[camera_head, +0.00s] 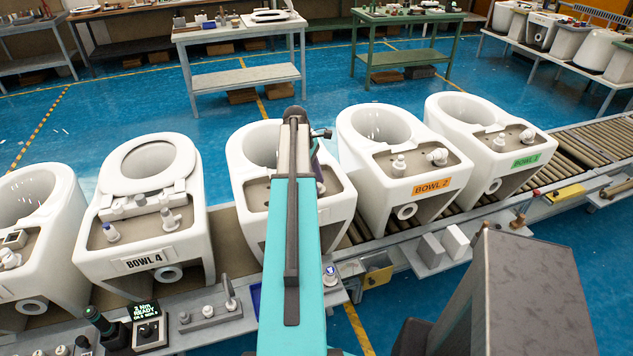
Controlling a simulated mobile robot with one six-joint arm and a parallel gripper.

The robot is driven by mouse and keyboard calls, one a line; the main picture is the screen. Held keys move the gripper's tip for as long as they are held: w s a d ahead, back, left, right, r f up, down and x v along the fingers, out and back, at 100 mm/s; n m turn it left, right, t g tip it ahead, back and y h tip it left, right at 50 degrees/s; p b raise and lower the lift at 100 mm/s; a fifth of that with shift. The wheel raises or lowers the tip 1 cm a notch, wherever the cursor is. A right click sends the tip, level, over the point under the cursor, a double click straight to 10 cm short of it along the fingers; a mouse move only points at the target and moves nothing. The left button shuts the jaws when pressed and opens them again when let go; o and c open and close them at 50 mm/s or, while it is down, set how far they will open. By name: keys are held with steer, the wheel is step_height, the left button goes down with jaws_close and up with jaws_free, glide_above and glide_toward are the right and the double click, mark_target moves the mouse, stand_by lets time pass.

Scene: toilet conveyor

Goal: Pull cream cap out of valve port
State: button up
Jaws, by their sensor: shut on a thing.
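My teal arm reaches out over the middle toilet bowl (335,206). My gripper (318,165) is at its far end, over the bowl's rear deck, and only a dark part of it shows beside the arm. It is shut on the cream cap. The arm hides the fingertips, the cap and the valve port, so I cannot tell whether the cap is in the port or clear of it.
A green-lit display unit (148,325) and small fittings line the near ledge. Workbenches stand behind; blue floor lies between.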

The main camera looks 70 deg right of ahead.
mark_target(320, 185)
steer(key=shift+r+p, duration=1.2)
steer(key=shift+r, duration=0.45)
stand_by(0.4)
